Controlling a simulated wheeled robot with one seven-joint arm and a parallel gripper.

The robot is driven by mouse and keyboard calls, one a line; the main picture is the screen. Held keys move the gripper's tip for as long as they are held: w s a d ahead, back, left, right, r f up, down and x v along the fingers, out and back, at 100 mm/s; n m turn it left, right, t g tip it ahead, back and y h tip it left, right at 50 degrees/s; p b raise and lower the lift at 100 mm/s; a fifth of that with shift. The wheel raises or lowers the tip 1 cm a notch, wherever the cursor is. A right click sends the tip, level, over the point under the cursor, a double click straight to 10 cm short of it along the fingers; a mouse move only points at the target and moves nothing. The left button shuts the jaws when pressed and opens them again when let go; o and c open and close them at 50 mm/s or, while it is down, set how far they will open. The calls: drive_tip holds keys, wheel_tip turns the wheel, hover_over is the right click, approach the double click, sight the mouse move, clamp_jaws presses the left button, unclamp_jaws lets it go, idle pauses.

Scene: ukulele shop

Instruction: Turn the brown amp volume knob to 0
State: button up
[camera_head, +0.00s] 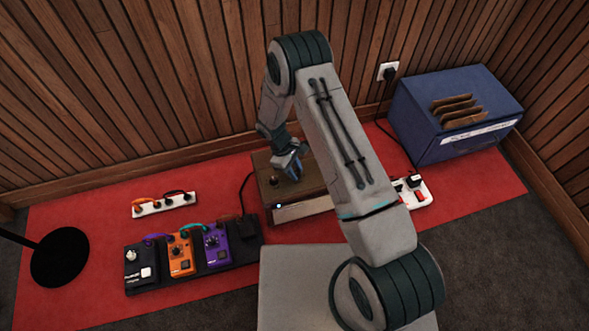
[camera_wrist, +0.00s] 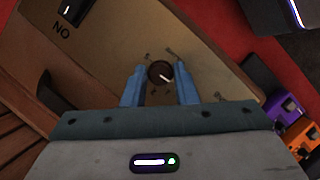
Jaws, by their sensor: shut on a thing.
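The brown amp (camera_head: 262,187) stands on the red mat, partly hidden behind my arm in the head view. Its top panel (camera_wrist: 205,55) fills much of the wrist view. The round dark brown volume knob (camera_wrist: 160,73) sits between the blue fingers of my gripper (camera_wrist: 159,77), its white pointer line aimed to the lower right. Small marks surround the knob, too small to read. My gripper, also in the head view (camera_head: 291,170), points down at the amp top and is shut on the knob.
A black switch (camera_wrist: 75,8) is beside upside-down lettering on the panel. A pedalboard (camera_head: 190,275) with orange and purple pedals is left of the amp. The wood wall is close behind.

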drive_tip(key=o, duration=1)
drive_tip(key=shift+f, duration=0.1)
drive_tip(key=p+v, duration=0.4)
drive_tip(key=v, duration=1)
drive_tip(key=shift+a, duration=0.1)
